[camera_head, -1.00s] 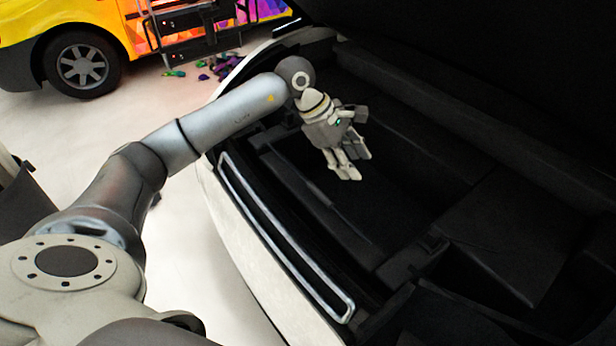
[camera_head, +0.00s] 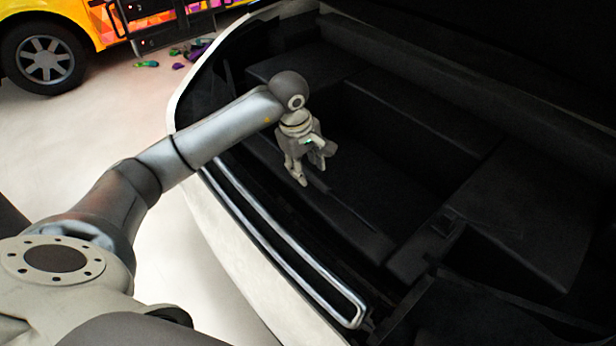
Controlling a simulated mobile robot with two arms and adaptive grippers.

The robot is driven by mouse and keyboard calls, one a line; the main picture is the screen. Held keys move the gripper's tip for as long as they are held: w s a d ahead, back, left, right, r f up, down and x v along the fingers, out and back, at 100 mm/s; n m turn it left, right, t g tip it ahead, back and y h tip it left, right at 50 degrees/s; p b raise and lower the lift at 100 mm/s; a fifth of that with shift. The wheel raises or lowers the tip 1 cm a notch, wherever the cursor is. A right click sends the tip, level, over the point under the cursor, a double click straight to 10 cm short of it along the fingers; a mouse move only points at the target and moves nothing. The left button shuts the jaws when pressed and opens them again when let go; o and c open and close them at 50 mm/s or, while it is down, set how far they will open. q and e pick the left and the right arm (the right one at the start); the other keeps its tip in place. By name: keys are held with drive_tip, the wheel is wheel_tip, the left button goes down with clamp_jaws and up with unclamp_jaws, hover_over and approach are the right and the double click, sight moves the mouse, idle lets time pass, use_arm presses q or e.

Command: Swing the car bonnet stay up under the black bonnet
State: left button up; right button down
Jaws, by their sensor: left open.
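The black bonnet (camera_head: 520,45) is raised and fills the dark upper right of the head view. Below it lies the open, dark engine bay (camera_head: 385,190) of a white car. I cannot make out the bonnet stay against the black surfaces. My left gripper (camera_head: 309,173) hangs over the front part of the bay with its fingers pointing down. It is open, and I see nothing held between its fingers. Whether the fingertips touch the dark panel below is unclear. My right gripper is not in view.
The car's white front edge with a chrome grille strip (camera_head: 285,258) runs below my left arm. A yellow and orange vehicle (camera_head: 95,25) stands at the upper left, with small coloured items (camera_head: 190,52) on the floor beside it. The pale floor (camera_head: 90,130) between is clear.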

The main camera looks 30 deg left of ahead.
use_arm(q)
drive_tip(key=shift+w+d+f+b, duration=0.1)
drive_tip(key=shift+f+b, duration=0.05)
drive_tip(key=shift+f, duration=0.3)
drive_tip(key=shift+w+f+b, duration=0.1)
drive_tip(key=shift+f+b, duration=0.05)
drive_tip(key=shift+f, duration=0.3)
clamp_jaws()
